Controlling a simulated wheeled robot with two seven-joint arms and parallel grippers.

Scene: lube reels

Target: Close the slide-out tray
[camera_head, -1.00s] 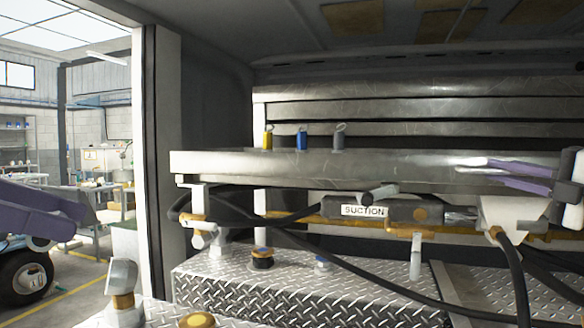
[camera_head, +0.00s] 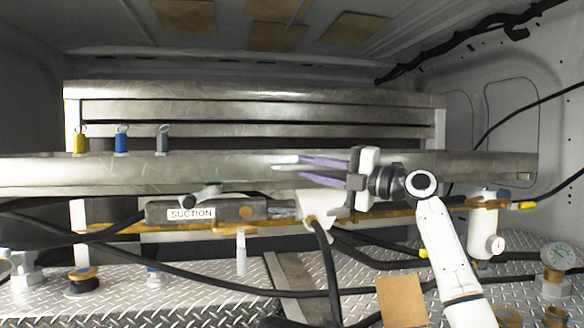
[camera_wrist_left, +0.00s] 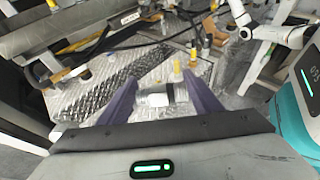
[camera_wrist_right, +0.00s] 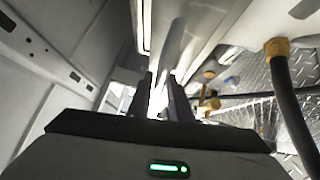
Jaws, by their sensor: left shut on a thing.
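The slide-out tray (camera_head: 230,172) is a long, flat metal slab. It stands forward of the stacked metal drawers (camera_head: 260,110) behind it. My right gripper (camera_head: 298,168) is at the tray's front face, its purple fingers slightly apart and pointing left. In the right wrist view the fingers (camera_wrist_right: 163,85) stand close together with a bright strip between them; whether they grip it is unclear. My left gripper (camera_wrist_left: 163,88) shows only in the left wrist view, shut on a pale, short cylinder (camera_wrist_left: 160,97) with a dark band.
A valve bar labelled SUCTION (camera_head: 190,213) and black hoses (camera_head: 190,284) run below the tray. A pressure gauge (camera_head: 560,255) is at lower right.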

